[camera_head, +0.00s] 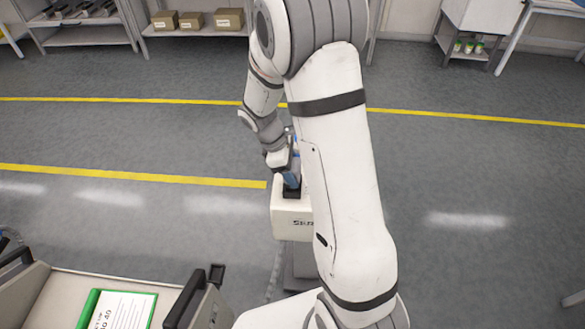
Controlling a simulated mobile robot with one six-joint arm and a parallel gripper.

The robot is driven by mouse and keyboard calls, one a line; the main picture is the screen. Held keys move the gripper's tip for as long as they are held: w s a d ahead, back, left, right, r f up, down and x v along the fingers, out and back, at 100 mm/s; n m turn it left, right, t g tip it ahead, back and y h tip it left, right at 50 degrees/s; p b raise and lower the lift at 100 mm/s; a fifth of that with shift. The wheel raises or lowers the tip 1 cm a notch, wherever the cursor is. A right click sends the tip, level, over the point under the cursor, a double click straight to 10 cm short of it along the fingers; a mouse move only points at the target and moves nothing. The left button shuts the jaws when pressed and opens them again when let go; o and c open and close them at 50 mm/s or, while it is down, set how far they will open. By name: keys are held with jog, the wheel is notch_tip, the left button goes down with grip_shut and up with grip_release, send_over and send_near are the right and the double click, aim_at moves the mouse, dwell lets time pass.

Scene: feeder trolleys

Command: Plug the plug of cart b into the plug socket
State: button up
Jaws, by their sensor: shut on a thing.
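My gripper (289,178) is at the top of a white box (291,222) with dark lettering, left of my large arm link. It is shut on a small dark thing, apparently the plug (291,192), at the box's top. The jaws and the arm hide most of it. I cannot tell whether the plug is seated in a socket or only rests above it. A grey cable (274,268) hangs below the box's left side. A cart (65,285) with black handles stands at the lower left; its letter cannot be read.
A green-framed sheet (122,311) lies on the cart. Shelves with cardboard boxes (229,19) stand at the back left, a white cabinet (481,18) at the back right. Yellow lines (130,175) cross the grey floor. The floor right of my arm is largely clear.

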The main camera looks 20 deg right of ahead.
jog(key=shift+f+b, duration=0.9)
jog(key=shift+f, duration=0.25)
dwell(0.7)
jog(key=o, duration=1.4)
jog(key=shift+r, duration=0.1)
jog(key=v, duration=0.7)
jog(key=shift+a+r, duration=0.15)
jog(key=shift+r, duration=0.15)
jog(key=s+r+m+t+y, duration=0.2)
jog(key=s+r+m, duration=0.3)
jog(key=s, duration=0.4)
jog(key=s+r+m+t+y, duration=0.2)
jog(key=s+r+m, duration=0.4)
jog(key=s+m, duration=0.2)
jog(key=shift+s+r+m, duration=0.3)
jog(key=shift+s+r, duration=0.05)
jog(key=shift+s, duration=0.35)
